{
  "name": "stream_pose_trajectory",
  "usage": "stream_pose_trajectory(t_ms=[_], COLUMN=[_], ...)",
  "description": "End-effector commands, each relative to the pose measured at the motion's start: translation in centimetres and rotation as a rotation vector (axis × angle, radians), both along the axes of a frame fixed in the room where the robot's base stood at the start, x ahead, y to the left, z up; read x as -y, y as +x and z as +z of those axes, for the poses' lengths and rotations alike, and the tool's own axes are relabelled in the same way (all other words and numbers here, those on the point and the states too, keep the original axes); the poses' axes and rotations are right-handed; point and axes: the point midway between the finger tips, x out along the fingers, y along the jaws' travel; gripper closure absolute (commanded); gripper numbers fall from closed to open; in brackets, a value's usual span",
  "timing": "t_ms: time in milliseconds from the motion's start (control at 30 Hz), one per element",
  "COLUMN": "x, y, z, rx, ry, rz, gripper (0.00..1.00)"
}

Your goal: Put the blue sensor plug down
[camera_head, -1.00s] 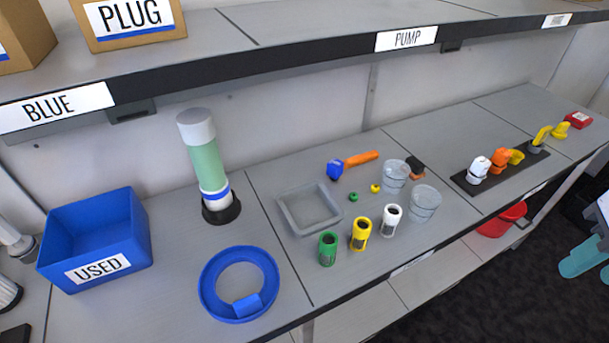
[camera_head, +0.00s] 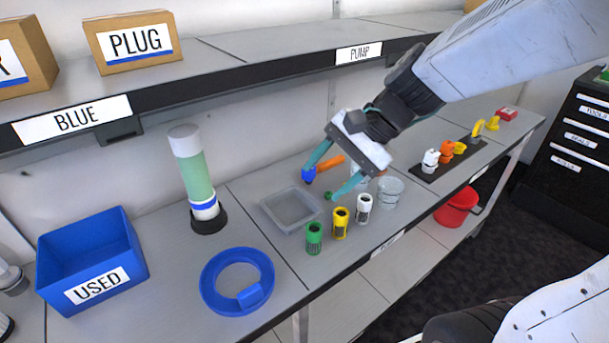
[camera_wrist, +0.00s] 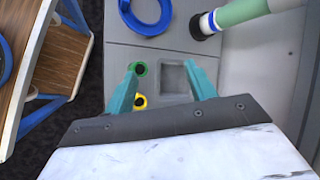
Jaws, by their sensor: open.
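No part is plainly marked as the blue sensor plug. A small blue block (camera_head: 250,296) lies on the rim of a blue ring-shaped dish (camera_head: 208,283) on the bench, and I cannot tell whether it is the plug. The dish also shows in the wrist view (camera_wrist: 124,10). My gripper (camera_head: 321,188) is open with nothing between its teal fingers, above the bench beside the grey square tray (camera_head: 290,209). In the wrist view, the tray (camera_wrist: 175,79) shows between the spread fingers (camera_wrist: 162,68). A blue-headed tool with an orange handle (camera_head: 331,163) is partly hidden behind a finger.
A green-white cylinder (camera_head: 192,165) stands upright behind the ring dish. A blue USED bin (camera_head: 97,285) is at left. The shelf edge (camera_head: 250,73) runs above the bench.

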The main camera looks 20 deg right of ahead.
Motion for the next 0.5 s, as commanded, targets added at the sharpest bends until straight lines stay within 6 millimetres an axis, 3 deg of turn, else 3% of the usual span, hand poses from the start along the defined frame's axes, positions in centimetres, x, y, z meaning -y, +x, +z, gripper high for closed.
stream_pose_trajectory(t_ms=[100,300,500], x=[0.6,4.4,8.1], y=[6.2,14.7,18.6], z=[-2.2,-7.0,-11.1], rx=[-0.124,-0.316,-0.433], ry=[0.204,0.478,0.627], rz=[-0.323,-0.839,-1.157], gripper=[0.45,0.45,0.45])
